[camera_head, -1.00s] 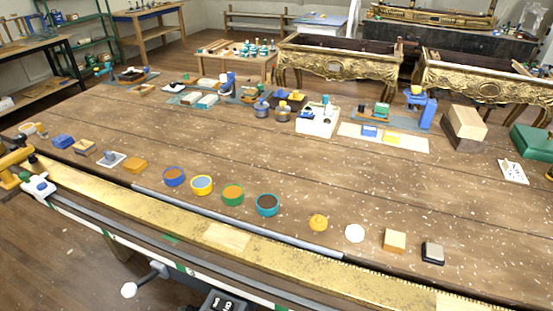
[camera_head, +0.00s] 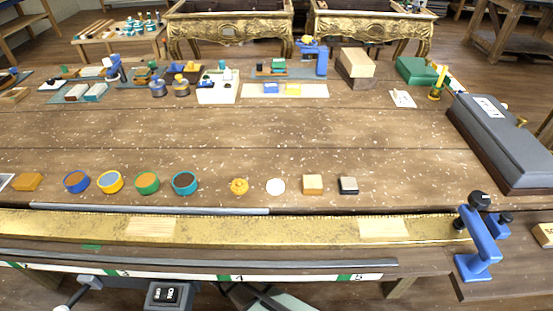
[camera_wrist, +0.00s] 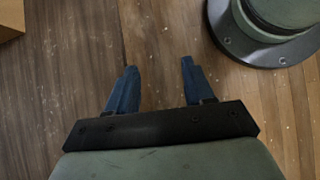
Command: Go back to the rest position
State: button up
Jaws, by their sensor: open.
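My gripper (camera_wrist: 156,88) shows in the wrist view with its two blue fingers spread apart. It is open and nothing is between the fingers. Wooden floor boards show below it. My gripper is not in the head view.
A long wooden workbench (camera_head: 300,130) fills the head view. Along its front lie several small bowls, such as a teal one (camera_head: 184,183), and blocks (camera_head: 313,184). A grey case (camera_head: 505,140) and a blue clamp (camera_head: 478,245) stand at the right. Gilt consoles (camera_head: 230,32) stand behind.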

jog(key=s+d+m+g+y, duration=0.1)
jog(key=s+d+m+g, duration=0.2)
jog(key=d, duration=0.5)
jog(key=s+d+m+g+y, duration=0.2)
jog(key=s+d+m, duration=0.1)
jog(key=d+m, duration=0.3)
jog(key=s+d+m+g+y, duration=0.2)
jog(key=s+d+m+y, duration=0.3)
jog(key=s+d+m, duration=0.3)
jog(key=shift+s+d+r+m, duration=0.35)
jog(key=shift+s+d, duration=0.55)
jog(key=shift+s, duration=0.2)
